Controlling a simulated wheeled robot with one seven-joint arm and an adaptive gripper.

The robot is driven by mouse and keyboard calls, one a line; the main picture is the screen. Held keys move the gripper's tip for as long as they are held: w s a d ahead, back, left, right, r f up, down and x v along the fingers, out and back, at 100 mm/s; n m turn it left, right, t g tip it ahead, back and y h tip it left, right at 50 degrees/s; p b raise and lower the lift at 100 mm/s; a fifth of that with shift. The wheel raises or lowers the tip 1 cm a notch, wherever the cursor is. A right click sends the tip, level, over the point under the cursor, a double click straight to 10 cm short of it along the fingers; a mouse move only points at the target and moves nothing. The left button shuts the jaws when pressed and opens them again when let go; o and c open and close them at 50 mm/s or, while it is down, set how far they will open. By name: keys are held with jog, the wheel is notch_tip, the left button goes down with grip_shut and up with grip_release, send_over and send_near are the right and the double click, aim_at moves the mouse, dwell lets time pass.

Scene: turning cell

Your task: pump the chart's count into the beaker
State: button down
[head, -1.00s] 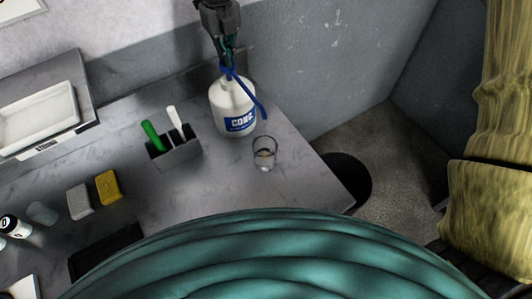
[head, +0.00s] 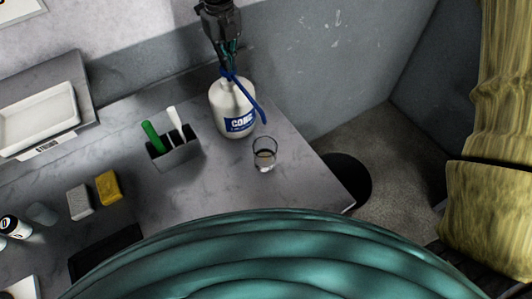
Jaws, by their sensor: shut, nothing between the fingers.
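The white pump bottle (head: 225,115) with a blue label stands upright near the wall at the back of the bench. Its blue pump head (head: 227,74) has a long spout slanting down to the right, its tip above and beside the beaker. My gripper (head: 229,66) is shut and empty, pointing down at the top of the pump head. I cannot tell whether it touches. The clear glass beaker (head: 264,158) stands upright right of the bottle, with a little liquid low inside. A white sheet (head: 15,9) is cut off at the upper left; its writing is unreadable.
A grey holder (head: 177,156) with green and white handled tools stands left of the bottle. A yellow block (head: 109,187), a grey block (head: 80,202) and a white tray (head: 38,117) lie further left. The bench's right edge is close to the beaker.

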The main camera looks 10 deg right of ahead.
jog(key=shift+r+p, duration=2.1)
jog(key=shift+r, duration=0.3)
jog(key=shift+f+b, duration=0.4)
jog(key=shift+f, duration=2.25)
jog(key=shift+r, duration=0.1)
jog(key=shift+r+p, duration=2.2)
jog(key=shift+r, duration=0.25)
jog(key=shift+r, duration=0.15)
jog(key=shift+r+p, duration=0.5)
jog(key=shift+r, duration=2.4)
